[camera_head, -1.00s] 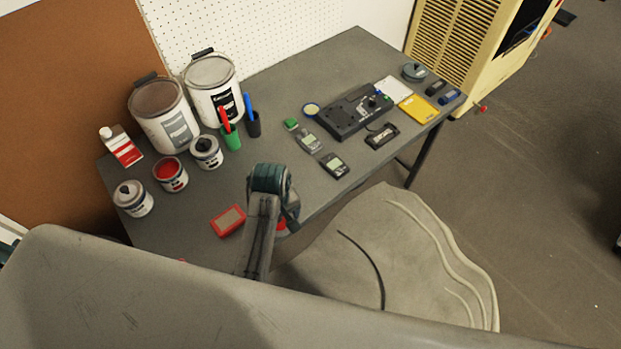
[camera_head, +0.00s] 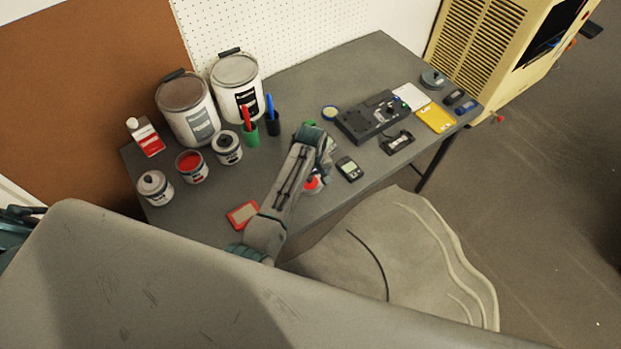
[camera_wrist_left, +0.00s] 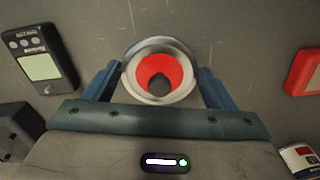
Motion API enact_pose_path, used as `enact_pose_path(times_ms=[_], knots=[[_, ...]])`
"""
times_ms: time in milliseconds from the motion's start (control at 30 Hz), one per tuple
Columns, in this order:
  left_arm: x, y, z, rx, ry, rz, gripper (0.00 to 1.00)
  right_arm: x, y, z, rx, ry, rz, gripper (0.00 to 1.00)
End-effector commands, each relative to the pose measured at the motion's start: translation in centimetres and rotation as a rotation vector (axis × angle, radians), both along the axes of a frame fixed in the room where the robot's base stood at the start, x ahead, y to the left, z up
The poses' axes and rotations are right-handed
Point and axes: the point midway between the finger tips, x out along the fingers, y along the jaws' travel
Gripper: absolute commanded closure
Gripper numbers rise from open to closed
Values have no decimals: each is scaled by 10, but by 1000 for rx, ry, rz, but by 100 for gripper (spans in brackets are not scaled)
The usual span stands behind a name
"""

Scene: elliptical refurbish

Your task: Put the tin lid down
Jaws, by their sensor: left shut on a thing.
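In the head view, a red part of the lid (camera_head: 312,184) shows beside the wrist, near the table's front edge. My arm hides the rest, including the fingers. I cannot tell whether the lid touches the table. My right gripper is not in view.
A red-framed item (camera_head: 242,215) lies left of the lid and a dark meter (camera_head: 348,168) right of it. An open red paint can (camera_head: 192,167), a white can (camera_head: 227,148) and large buckets (camera_head: 187,112) stand at the left. A black device (camera_head: 372,117) lies farther back.

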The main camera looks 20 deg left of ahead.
Motion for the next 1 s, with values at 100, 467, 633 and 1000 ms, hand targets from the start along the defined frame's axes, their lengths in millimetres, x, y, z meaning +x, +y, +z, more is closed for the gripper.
enact_pose_path(times_ms=[100, 467, 633, 1000], knots=[[0, 0, -8, 0, 0, 0, 44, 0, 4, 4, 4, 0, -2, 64], [1, 0, -13, 1, -2, 0, 44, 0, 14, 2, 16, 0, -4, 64], [1, 0, -13, 0, -3, 0, 1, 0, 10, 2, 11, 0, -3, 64], [1, 0, -6, 0, -4, 0, 1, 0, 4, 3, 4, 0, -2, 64]])
